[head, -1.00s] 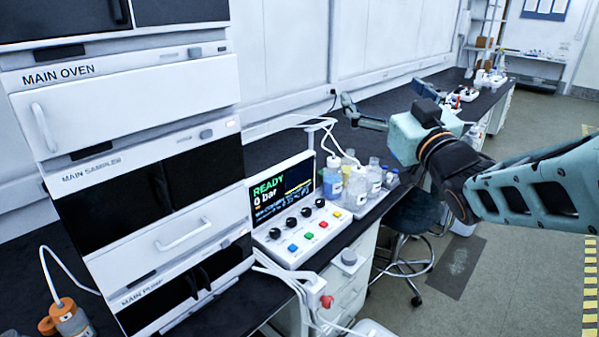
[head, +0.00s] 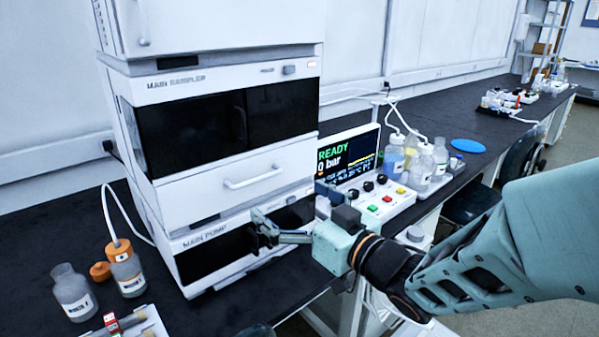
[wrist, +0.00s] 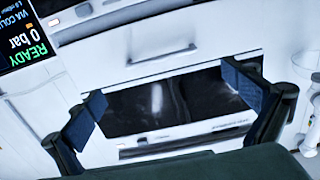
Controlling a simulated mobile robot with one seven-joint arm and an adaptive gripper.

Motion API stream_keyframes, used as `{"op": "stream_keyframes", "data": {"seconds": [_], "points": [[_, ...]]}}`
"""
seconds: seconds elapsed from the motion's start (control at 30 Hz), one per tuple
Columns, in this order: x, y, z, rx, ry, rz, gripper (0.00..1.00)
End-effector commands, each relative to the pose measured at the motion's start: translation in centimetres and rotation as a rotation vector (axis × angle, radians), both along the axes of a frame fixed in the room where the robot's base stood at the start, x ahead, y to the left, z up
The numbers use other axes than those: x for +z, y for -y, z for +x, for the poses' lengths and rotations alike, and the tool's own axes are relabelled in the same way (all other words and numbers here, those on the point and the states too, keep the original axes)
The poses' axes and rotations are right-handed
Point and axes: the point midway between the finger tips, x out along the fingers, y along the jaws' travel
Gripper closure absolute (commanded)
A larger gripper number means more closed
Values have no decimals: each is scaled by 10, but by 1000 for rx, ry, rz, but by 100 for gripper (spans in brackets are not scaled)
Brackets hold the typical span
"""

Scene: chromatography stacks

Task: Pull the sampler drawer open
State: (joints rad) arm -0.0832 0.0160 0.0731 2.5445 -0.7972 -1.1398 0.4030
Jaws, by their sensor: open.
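The main sampler (head: 225,120) is a white unit with a dark glass window. Its white drawer (head: 210,195) is under the window and looks shut, with its front flush. The light bar handle (head: 253,179) on the drawer front is unobstructed. My gripper (head: 292,212) is open and empty, in front of the stack, lower than the handle and to its right in the head view. In the wrist view, which is upside down, my open gripper (wrist: 163,92) has the drawer front (wrist: 215,38) and dark window (wrist: 160,105) beyond its fingers, apart from the handle.
The main pump (head: 215,255) sits below the drawer. A control panel (head: 370,195) with a READY screen and reagent bottles (head: 415,160) stand to the right.

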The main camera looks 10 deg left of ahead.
Motion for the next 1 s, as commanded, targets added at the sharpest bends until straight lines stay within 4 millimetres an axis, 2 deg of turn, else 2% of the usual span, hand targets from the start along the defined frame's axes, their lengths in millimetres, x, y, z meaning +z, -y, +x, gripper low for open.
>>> {"op": "stream_keyframes", "data": {"seconds": [0.4,0.53,0.7,1.0], "points": [[-1,-56,46,4,-1,1,0],[0,-70,58,2,-1,1,0],[0,-78,66,1,-1,-1,0],[1,-79,67,0,0,0,1]]}}
